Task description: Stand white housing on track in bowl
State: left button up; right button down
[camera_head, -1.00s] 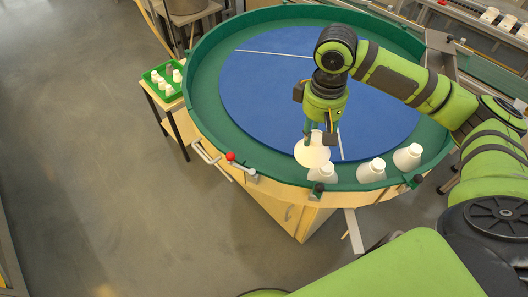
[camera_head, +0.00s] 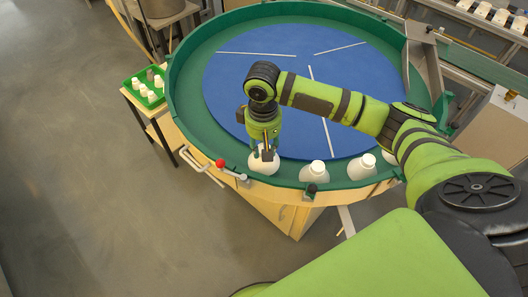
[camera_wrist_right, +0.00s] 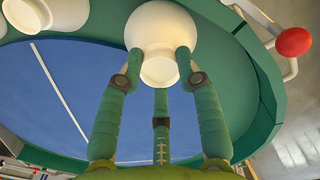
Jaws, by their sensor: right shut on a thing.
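My right gripper (camera_head: 264,153) is shut on a white housing (camera_head: 262,168), gripped at its neck. The housing is on or just over the green track (camera_head: 205,132) along the near-left side of the bowl; I cannot tell if its base touches. In the right wrist view the fingers (camera_wrist_right: 160,62) close around the neck of the held housing (camera_wrist_right: 162,25), which points toward the camera. My left gripper is not in view.
A red knob (camera_head: 220,163) on a metal handle sits at the bowl's outer edge, left of the held housing. A green tray (camera_head: 128,87) with small white pieces stands on a side table at left. The blue disc (camera_head: 240,75) is bare except for white lines.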

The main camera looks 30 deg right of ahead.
jog(key=shift+f, duration=1.95)
jog(key=shift+f+p, duration=0.1)
jog(key=shift+p, duration=0.2)
jog(key=c, duration=0.8)
grip_release()
jog(key=shift+c, duration=0.2)
notch_tip(320, 180, up, 12)
jog(key=shift+r+b, duration=0.15)
jog(key=shift+b, duration=0.55)
